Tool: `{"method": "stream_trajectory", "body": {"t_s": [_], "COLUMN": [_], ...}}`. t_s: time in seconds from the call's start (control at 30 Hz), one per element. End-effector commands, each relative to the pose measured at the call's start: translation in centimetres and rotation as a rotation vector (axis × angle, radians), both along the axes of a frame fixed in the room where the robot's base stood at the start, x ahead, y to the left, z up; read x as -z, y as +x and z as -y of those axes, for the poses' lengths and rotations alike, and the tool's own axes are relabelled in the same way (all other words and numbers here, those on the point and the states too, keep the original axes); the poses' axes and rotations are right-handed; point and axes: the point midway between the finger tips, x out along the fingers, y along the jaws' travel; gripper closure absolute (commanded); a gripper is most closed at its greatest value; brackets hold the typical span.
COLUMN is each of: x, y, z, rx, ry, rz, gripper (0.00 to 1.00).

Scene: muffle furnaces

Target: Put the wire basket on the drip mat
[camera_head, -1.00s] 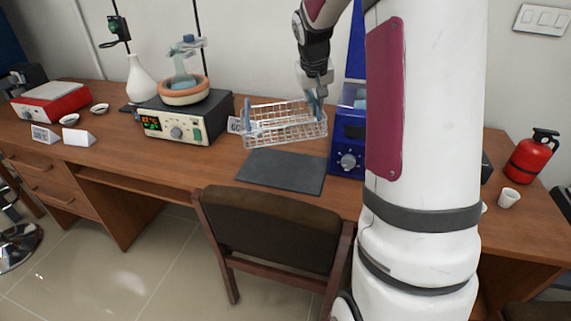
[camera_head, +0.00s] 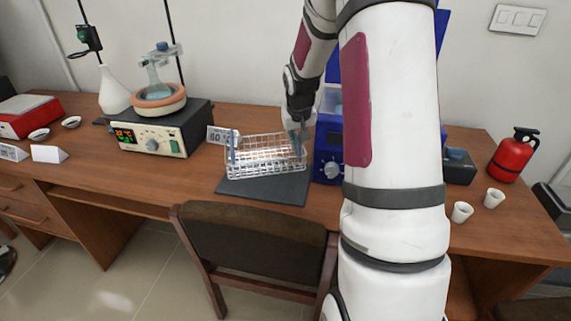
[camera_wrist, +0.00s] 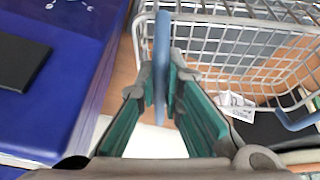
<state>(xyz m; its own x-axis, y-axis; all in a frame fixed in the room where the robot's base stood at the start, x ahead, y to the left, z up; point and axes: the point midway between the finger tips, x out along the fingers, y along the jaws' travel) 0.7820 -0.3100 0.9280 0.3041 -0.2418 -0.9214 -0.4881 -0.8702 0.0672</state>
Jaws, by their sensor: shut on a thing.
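The wire basket (camera_head: 268,160) is a silver wire frame with blue handles and a white "60" tag (camera_head: 222,136) at its left end. In the head view it overlaps the back part of the dark grey drip mat (camera_head: 265,190); I cannot tell whether it touches the mat. My gripper (camera_head: 297,130) is at the basket's right end. In the wrist view my gripper (camera_wrist: 165,95) is shut on the blue handle (camera_wrist: 161,60), and the wire basket (camera_wrist: 240,45) extends to the right. The basket looks about level.
The blue furnace (camera_head: 326,150) stands close on the right of the basket and gripper. A heating unit with a lit display (camera_head: 160,130) stands to the left. A brown chair (camera_head: 255,240) is in front of the desk. White cups (camera_head: 462,212) are at the right.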

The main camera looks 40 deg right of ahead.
Motion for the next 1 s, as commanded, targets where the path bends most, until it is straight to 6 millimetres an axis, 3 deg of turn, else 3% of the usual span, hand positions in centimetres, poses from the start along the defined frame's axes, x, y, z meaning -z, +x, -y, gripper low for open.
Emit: {"method": "stream_trajectory", "body": {"t_s": [0.1,0.33,0.53,0.8,0.9,1.0], "x": [2.0,3.7,6.3,6.6,6.7,6.6], "y": [0.0,0.1,0.0,0.1,0.0,0.0], "z": [-0.1,0.0,0.0,0.0,0.0,0.0], "rx": [-0.002,-0.001,0.000,-0.001,-0.001,-0.001], "ry": [0.000,0.000,0.000,-0.002,-0.001,-0.001], "rz": [-0.002,0.000,-0.002,0.000,-0.001,-0.001], "gripper": [1.00,1.00,1.00,1.00,0.74,0.72]}}
